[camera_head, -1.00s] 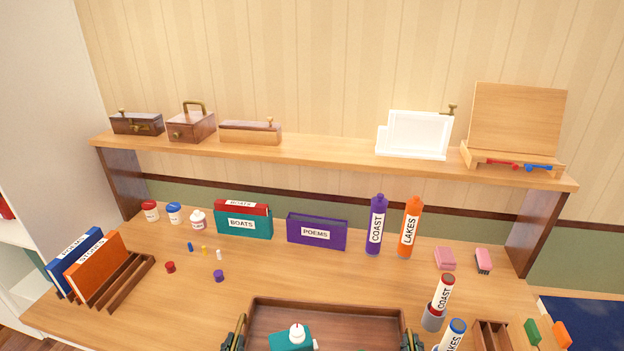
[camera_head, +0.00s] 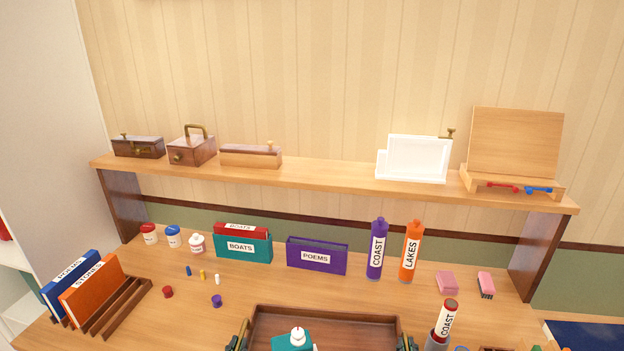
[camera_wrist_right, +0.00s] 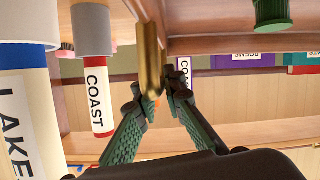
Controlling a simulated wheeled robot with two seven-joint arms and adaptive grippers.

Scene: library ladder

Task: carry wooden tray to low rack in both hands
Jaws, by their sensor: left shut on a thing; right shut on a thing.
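The dark brown wooden tray (camera_head: 325,316) is at the bottom centre of the head view, its near part cut off. A teal item with a white rounded top (camera_head: 292,341) shows within its rim. My left gripper (camera_head: 239,338) is at the tray's left side and shut on it. My right gripper (camera_head: 407,342) is at the right side. In the right wrist view its fingers (camera_wrist_right: 157,92) are shut on a brass handle (camera_wrist_right: 149,58) of the tray. I cannot pick out the low rack for sure.
A slotted wooden holder with books (camera_head: 115,305) stands at the table's left. Bottles (camera_head: 376,250), a purple POEMS box (camera_head: 316,256) and a teal BOATS box (camera_head: 243,245) stand behind the tray. A raised shelf (camera_head: 330,175) spans the back. A red-topped COAST tube (camera_head: 446,318) stands close right.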

